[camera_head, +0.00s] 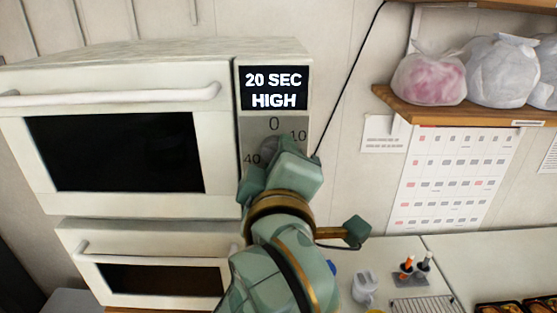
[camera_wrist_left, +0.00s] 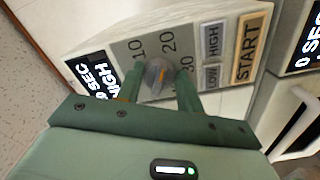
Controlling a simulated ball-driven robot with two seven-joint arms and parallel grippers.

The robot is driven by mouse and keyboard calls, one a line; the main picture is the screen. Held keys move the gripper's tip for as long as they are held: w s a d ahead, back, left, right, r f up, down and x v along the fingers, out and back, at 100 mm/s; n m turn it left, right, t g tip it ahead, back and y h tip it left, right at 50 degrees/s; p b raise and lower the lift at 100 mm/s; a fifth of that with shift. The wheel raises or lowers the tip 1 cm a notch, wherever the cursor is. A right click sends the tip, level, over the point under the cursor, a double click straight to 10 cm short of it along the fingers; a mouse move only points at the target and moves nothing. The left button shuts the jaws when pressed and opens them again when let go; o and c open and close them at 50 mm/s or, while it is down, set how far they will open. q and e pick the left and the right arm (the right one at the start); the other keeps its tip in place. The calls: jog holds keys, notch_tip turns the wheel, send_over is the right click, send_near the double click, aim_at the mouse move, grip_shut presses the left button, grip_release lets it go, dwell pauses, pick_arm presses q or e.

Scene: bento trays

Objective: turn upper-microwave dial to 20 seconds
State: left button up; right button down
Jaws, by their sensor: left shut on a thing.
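The upper microwave (camera_head: 225,128) is white, with a dark door window and a handle. Its display (camera_head: 274,88) reads "20 SEC HIGH". The grey round dial (camera_head: 269,149) sits below the display, largely covered by my left gripper (camera_head: 266,165) in the head view. In the left wrist view the dial (camera_wrist_left: 157,73) is between the two green fingers of my left gripper (camera_wrist_left: 159,86), which is shut on it. The numbers 10, 20 and 30 show around the dial. My right gripper is not in view.
A second microwave (camera_head: 160,280) stands below. The START button (camera_wrist_left: 249,48) is beside the dial panel. A wooden shelf (camera_head: 395,100) with bags is at the upper right. A counter (camera_head: 480,258) with a rack and small items is at the lower right.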

pick_arm(q)
jog(key=shift+r+m, duration=0.1)
jog(key=shift+m, duration=0.2)
dwell(0.4)
jog(key=o, duration=1)
jog(key=shift+w, duration=0.15)
